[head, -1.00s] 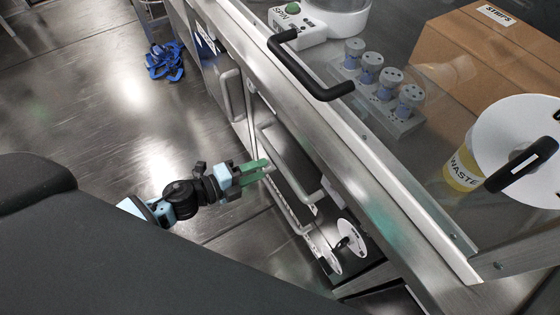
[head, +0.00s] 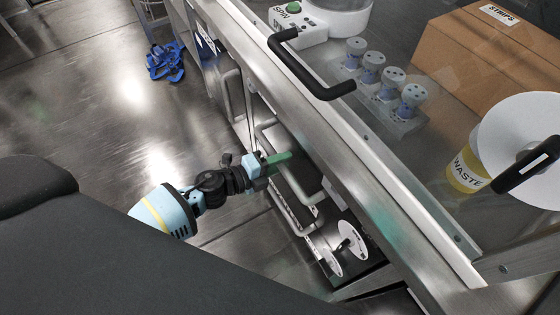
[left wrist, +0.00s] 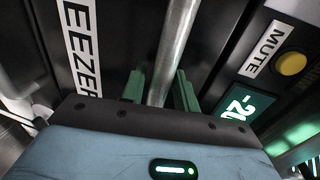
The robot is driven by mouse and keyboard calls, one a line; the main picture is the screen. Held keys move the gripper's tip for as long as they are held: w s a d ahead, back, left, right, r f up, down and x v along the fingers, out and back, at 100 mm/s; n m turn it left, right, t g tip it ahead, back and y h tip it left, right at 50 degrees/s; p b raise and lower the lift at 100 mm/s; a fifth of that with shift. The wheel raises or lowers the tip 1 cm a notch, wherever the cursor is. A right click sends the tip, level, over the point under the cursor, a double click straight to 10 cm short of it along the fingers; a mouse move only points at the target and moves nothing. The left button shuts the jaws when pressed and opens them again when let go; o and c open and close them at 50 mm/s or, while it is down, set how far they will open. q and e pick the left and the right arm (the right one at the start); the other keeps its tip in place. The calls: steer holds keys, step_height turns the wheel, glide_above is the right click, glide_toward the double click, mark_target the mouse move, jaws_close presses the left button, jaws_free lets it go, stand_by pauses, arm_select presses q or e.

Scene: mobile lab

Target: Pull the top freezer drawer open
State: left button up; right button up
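The left wrist view shows a dark front with a partly cut-off white label reading "EEZER" (left wrist: 82,45) and a lit "-20" display (left wrist: 243,105). A round metal handle bar (left wrist: 175,40) runs in front of it. My left gripper (left wrist: 160,88) is open, with its green fingers on either side of the bar and a visible gap to each. In the head view my left gripper (head: 279,159) reaches under the bench edge to a grey bar handle (head: 292,183). The bench edge hides much of the front. My right gripper is not in view.
The steel bench edge (head: 350,160) overhangs the handles. Another grey handle (head: 228,95) stands farther back. A yellow button (left wrist: 291,63) marked MUTE is beside the display. White discs (head: 350,240) show low at the front. Blue straps (head: 165,62) lie on the otherwise open floor.

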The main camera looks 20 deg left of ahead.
arm_select(q)
jaws_close()
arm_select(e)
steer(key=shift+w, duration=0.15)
arm_select(q)
steer(key=shift+s+a, duration=0.1)
steer(key=shift+s, duration=0.05)
